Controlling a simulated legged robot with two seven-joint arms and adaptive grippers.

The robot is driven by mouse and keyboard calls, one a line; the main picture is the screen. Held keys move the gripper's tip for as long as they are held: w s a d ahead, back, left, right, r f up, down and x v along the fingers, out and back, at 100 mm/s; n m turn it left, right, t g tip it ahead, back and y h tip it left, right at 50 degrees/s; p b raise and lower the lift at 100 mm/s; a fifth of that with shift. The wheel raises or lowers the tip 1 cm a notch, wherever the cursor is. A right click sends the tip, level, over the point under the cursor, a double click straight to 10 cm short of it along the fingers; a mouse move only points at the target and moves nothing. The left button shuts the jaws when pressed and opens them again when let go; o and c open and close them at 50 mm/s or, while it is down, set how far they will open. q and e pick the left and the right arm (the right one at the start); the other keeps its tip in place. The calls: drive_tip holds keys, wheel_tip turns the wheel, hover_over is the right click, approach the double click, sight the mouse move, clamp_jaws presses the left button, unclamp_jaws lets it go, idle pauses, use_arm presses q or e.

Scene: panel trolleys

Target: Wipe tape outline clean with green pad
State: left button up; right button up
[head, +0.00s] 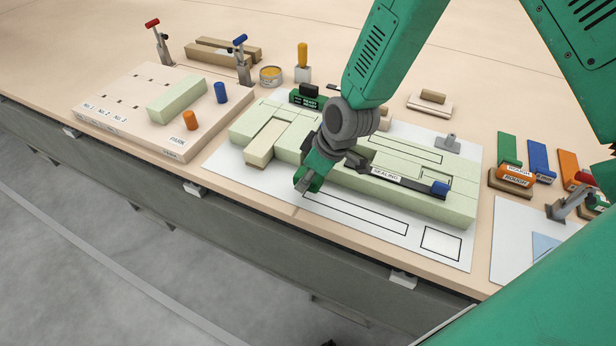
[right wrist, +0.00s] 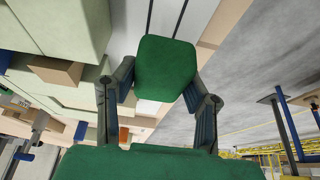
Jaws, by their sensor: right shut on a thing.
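My right gripper (head: 303,182) is over the white sheet (head: 225,160), at the near edge of the pale green panel (head: 440,205). In the right wrist view its two fingers (right wrist: 160,95) are shut on the green pad (right wrist: 165,68). A smaller black square outline (head: 441,243) is further right. Whether the pad touches the sheet I cannot tell. My left gripper is not in view.
A dark bar marked SEALING (head: 385,174) with a blue end lies on the panel. Left is a board (head: 150,135) with pegs and upright clamps. At right are coloured blocks (head: 541,158) and another clamp (head: 570,203). The table's front edge is close to the sheet.

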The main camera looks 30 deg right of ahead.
drive_tip(key=r+p, duration=0.1)
drive_tip(key=d+r+p, duration=0.1)
drive_tip(key=r, duration=0.1)
drive_tip(key=shift+w+r+p, duration=0.1)
drive_tip(key=shift+w+p, duration=0.05)
drive_tip(key=shift+p, duration=0.15)
drive_tip(key=shift+a+r+p, duration=0.2)
drive_tip(key=shift+r+p, duration=0.15)
drive_tip(key=shift+r, duration=0.15)
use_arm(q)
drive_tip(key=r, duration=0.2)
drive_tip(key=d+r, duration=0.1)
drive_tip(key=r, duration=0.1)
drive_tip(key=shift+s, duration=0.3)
use_arm(e)
drive_tip(key=shift+a, duration=0.2)
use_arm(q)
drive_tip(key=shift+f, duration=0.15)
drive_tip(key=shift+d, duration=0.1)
use_arm(e)
drive_tip(key=shift+d, duration=0.15)
